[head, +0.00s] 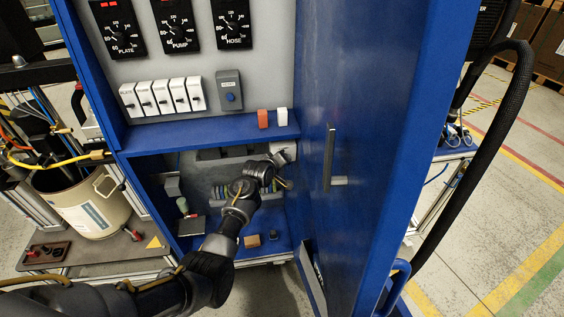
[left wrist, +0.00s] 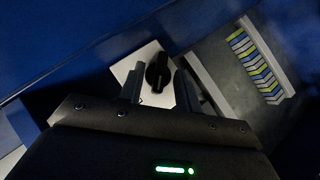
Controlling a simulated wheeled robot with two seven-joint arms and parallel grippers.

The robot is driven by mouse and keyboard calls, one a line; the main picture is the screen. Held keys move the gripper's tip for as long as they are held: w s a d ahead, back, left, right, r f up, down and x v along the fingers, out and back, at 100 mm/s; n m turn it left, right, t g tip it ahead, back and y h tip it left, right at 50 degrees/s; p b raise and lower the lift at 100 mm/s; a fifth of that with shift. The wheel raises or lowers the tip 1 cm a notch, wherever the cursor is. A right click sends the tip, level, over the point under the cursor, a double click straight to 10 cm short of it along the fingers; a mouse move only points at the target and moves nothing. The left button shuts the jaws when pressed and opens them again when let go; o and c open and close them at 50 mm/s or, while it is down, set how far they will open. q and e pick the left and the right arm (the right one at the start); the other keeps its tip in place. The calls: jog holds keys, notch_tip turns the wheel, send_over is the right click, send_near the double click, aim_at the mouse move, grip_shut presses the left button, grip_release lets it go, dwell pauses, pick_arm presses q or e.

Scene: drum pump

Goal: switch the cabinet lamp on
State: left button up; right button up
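In the head view my left gripper (head: 280,167) reaches into the dim lower compartment of the blue cabinet (head: 222,138), by a white box (head: 284,149) at the compartment's upper right. In the left wrist view a black rotary knob (left wrist: 157,72) sits on a white plate (left wrist: 128,70). The two fingers of my left gripper (left wrist: 158,88) are apart, one on each side of the knob. I cannot tell whether they touch it. No lit lamp shows in the cabinet. My right gripper is not in view.
The blue cabinet door (head: 370,130) with a grey handle (head: 329,157) stands open at the right. A row of coloured terminals (left wrist: 257,65) is beside the knob plate. An orange block (head: 263,119) and a white block (head: 282,117) sit on the shelf edge above my gripper.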

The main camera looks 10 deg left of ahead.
pick_arm(q)
jog(key=v, duration=1.1)
jog(key=shift+w+a+f, duration=0.1)
jog(key=shift+f, duration=0.1)
